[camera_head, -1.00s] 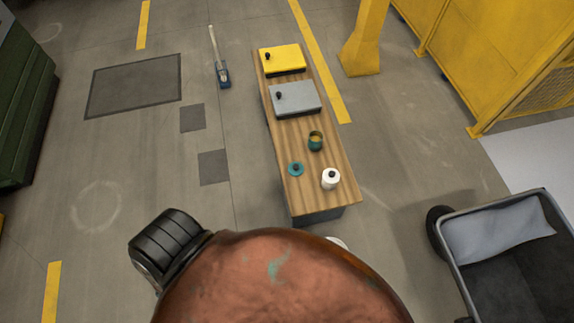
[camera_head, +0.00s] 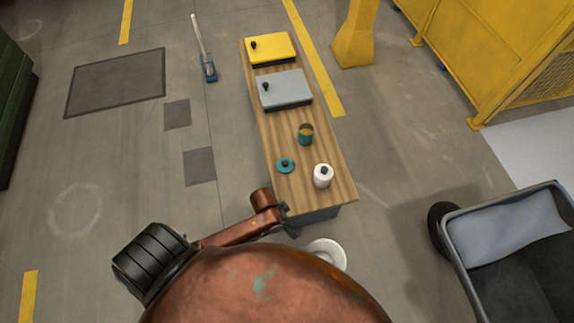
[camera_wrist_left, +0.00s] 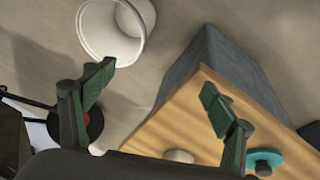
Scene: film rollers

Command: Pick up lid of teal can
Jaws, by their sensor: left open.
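The teal lid (camera_head: 285,165), a flat disc with a dark knob, lies on the wooden bench top left of the white can (camera_head: 322,177). It also shows in the left wrist view (camera_wrist_left: 262,156), at the lower right beside one finger. The teal can (camera_head: 306,137) stands uncovered behind the lid, with a yellowish inside. My left gripper (camera_head: 288,222) is by the bench's near end, partly hidden by my arm. In the left wrist view its green fingers (camera_wrist_left: 157,79) are spread and empty, apart from the lid. My right gripper is not in view.
The bench (camera_head: 310,198) also bears a grey box (camera_head: 287,88) and a yellow box (camera_head: 270,48) farther back. A white bucket (camera_head: 328,251) stands on the floor by the near end. A dark cart (camera_head: 510,240) is at the right. Floor left of the bench is mostly clear.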

